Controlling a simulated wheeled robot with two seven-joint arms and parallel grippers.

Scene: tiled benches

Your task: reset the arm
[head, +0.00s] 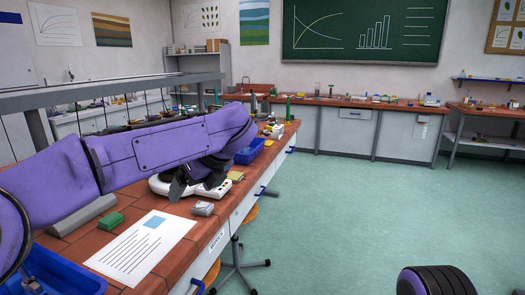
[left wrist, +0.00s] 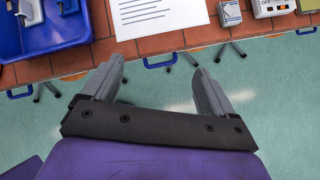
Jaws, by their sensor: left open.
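My left arm comes in from the left in the head view and reaches across the tiled bench (head: 100,236). My left gripper (head: 190,187) shows at its end, in front of a white device (head: 160,186). In the left wrist view my left gripper (left wrist: 158,76) is open and empty. Its two grey fingers are wide apart, with the green floor and the bench's front edge behind them. My right gripper is not in view.
On the bench are a printed sheet (head: 142,244), a blue tray (head: 55,275), a green block (head: 110,221) and a small grey box (head: 203,208). A blue bin (head: 250,151) stands farther back. Stools are beneath the front edge.

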